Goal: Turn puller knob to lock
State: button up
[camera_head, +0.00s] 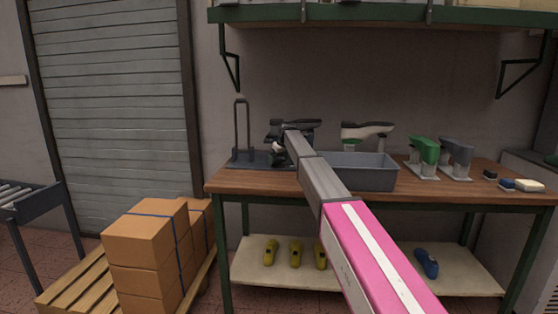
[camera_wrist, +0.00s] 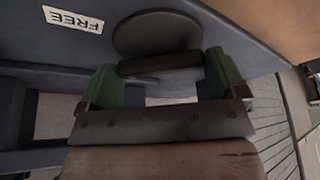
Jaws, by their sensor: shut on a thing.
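In the wrist view the puller knob is a dark round disc (camera_wrist: 155,33) with a thick straight grip bar (camera_wrist: 160,64) across it. It sits on a blue-grey plate (camera_wrist: 260,50) with a white label reading FREE (camera_wrist: 73,19) to the left of the knob. My gripper (camera_wrist: 160,70) has green fingers, one at each end of the bar, and is shut on the knob. In the head view the puller's blue-grey base (camera_head: 245,158) stands at the left of the workbench. My arm hides much of the gripper and the knob there.
A grey bin (camera_head: 368,175) stands on the wooden workbench (camera_head: 420,190) just right of my arm. Green and grey shoe-last stands (camera_head: 424,155) are farther right. A tall U-shaped post (camera_head: 242,128) rises at the left. Boxes (camera_head: 143,235) sit on a pallet at lower left.

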jog(key=n, duration=0.2)
jog(key=n+g+y, duration=0.1)
jog(key=n, duration=0.2)
jog(key=shift+w+d+n+g, duration=0.15)
jog(key=shift+w+n+g, duration=0.15)
jog(key=shift+g, duration=0.1)
jog(key=shift+n+g+y, duration=0.3)
jog(key=shift+n+g, duration=0.5)
jog(key=shift+n, duration=1.3)
jog(key=o, duration=0.6)
jog(key=v, duration=1)
jog(key=shift+d+r, duration=0.2)
jog(key=shift+r, duration=0.15)
